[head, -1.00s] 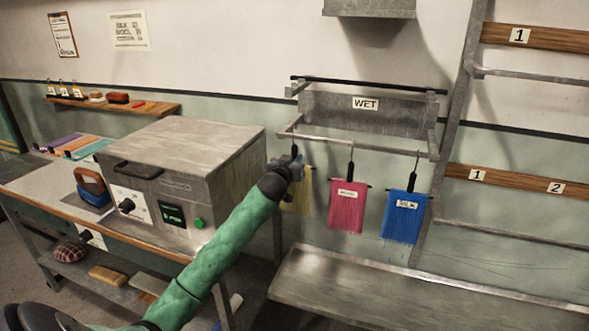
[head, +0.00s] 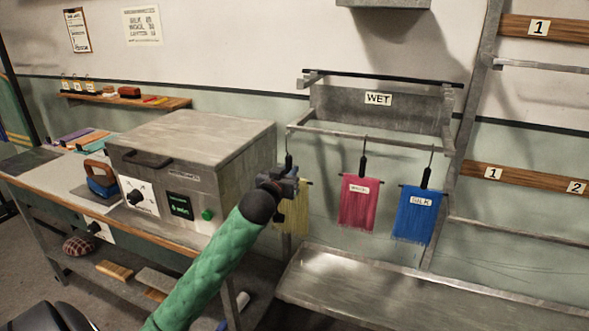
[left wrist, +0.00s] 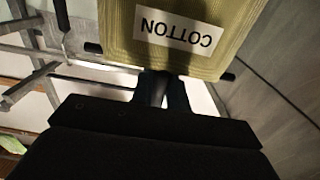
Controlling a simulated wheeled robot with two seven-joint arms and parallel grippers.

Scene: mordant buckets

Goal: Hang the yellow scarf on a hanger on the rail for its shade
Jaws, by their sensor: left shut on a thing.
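The yellow scarf (head: 293,212) hangs on a dark hanger, partly behind my left gripper (head: 286,184). In the left wrist view the scarf (left wrist: 190,62) fills the top and bears a COTTON label, upside down in that view. My left gripper (left wrist: 162,92) is shut on the hanger's dark stem. The hanger's upper end shows just below the left end of the front rail (head: 375,143) of the WET rack; I cannot tell whether it touches. A pink scarf (head: 359,205) and a blue SILK scarf (head: 416,217) hang from this rail. My right gripper is out of view.
A metal box (head: 190,150) with a dial and green display stands on the bench left of my arm. A long metal trough (head: 400,285) lies below the scarves. Wooden boards numbered 1 and 2 (head: 535,180) are at the right.

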